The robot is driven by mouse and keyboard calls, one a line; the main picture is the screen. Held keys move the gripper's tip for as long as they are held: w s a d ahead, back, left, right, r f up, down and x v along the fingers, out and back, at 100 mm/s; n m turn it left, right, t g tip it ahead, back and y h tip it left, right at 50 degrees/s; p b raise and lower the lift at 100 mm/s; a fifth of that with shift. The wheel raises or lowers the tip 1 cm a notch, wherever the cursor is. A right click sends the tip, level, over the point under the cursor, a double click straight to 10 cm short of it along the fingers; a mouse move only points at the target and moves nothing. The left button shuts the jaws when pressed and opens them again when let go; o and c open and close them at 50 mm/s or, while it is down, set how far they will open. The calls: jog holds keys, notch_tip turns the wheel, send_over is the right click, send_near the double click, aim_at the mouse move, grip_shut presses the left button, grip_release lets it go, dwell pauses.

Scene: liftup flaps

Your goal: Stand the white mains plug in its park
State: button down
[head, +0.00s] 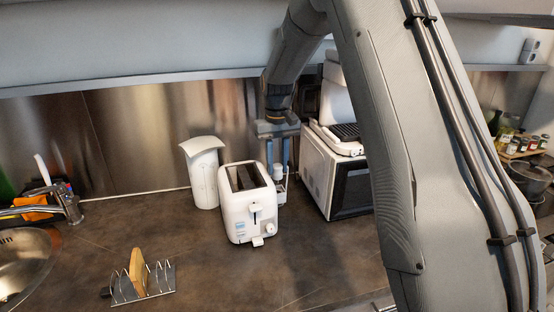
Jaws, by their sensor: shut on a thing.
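My gripper (278,170) points down just behind the right side of the white toaster (238,208), near the back wall. Its two dark fingers are shut on a small white thing, which looks like the white mains plug (278,172). The plug is small in this view and partly hidden by the fingers, so its exact tilt is unclear. Another small white piece (281,189) shows right below the fingertips, beside the toaster. It may be the park, but I cannot tell, nor whether the plug touches it.
A white jug-like container (203,172) stands left of the toaster. A white oven-like appliance (318,170) with a grill on top stands close on the right. A toast rack (143,280) with bread is at the front left. The counter's front middle is clear.

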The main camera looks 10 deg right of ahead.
aim_at(278, 193)
jog(key=shift+w, duration=0.2)
jog(key=shift+d+f+b, duration=0.1)
jog(key=shift+f+b, duration=0.6)
jog(key=shift+f, duration=0.35)
jog(key=shift+s+f+b, duration=0.2)
jog(key=shift+f+b, duration=0.45)
jog(key=shift+f, duration=0.8)
jog(key=shift+s+f+b, duration=0.15)
jog(key=shift+f+b, duration=0.5)
jog(key=shift+f, duration=0.75)
jog(key=c, duration=1.4)
grip_release()
jog(key=shift+w+r, duration=0.1)
jog(key=shift+r, duration=0.1)
jog(key=shift+o, duration=0.3)
jog(key=r, duration=0.3)
jog(key=r+b, duration=0.1)
jog(key=r, duration=0.1)
jog(key=r+b, duration=0.1)
jog(key=r, duration=0.2)
jog(key=shift+w+d+r, duration=0.2)
jog(key=shift+d+r, duration=0.15)
